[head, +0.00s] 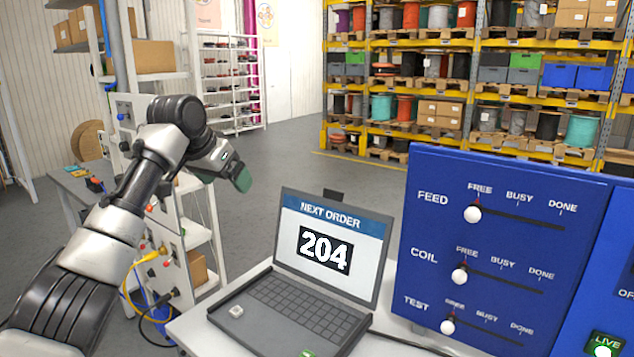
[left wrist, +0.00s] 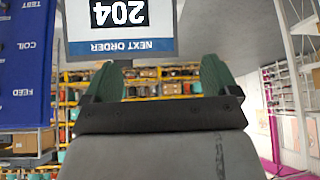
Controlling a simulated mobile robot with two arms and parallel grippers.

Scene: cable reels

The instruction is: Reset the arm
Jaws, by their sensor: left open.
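My left arm comes in from the left in the head view. Its gripper (head: 236,177) with green fingertips is up in the air, left of and above the laptop (head: 327,243), apart from everything. In the left wrist view, the left gripper (left wrist: 160,78) has its two green fingers spread wide with nothing between them. The laptop screen (left wrist: 122,25) appears upside down beyond the fingers and reads "NEXT ORDER 204". My right gripper is not in view.
A blue panel (head: 490,190) stands right of the laptop. Its FEED (head: 473,213), COIL (head: 459,275) and TEST (head: 447,326) sliders sit at FREE. A green LIVE button (head: 604,344) is at lower right. A shelf rack with cables stands behind my left arm. Open floor lies beyond.

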